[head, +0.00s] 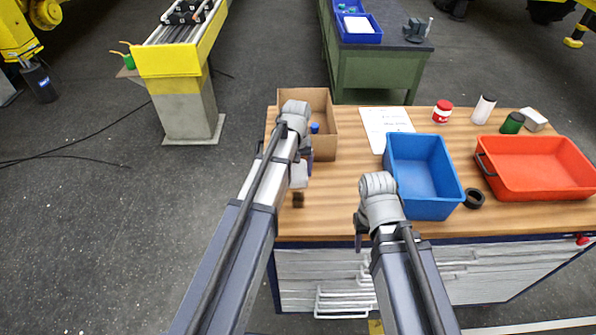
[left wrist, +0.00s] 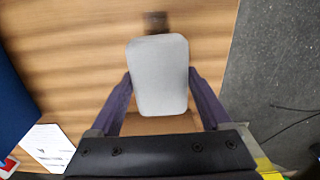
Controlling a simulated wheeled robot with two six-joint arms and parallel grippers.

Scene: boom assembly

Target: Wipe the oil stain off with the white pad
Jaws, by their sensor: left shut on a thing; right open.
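The white pad (left wrist: 158,75) is between the two fingers of my left gripper (left wrist: 160,95), which is shut on it. In the head view the pad (head: 298,175) shows beside my left gripper (head: 304,163), over the wooden table. A small dark brown oil stain (head: 298,200) lies on the tabletop just on the near side of the pad. In the left wrist view the stain (left wrist: 155,20) shows just past the pad's far end, partly hidden by it. I cannot tell whether the pad touches the wood. My right gripper (head: 361,238) is open and empty near the table's front edge.
A cardboard box (head: 322,105) stands behind my left gripper. A blue bin (head: 425,175), a red tray (head: 540,168) and a black ring (head: 474,198) are to the right. A paper sheet (head: 385,125) lies behind. The wood around the stain is clear.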

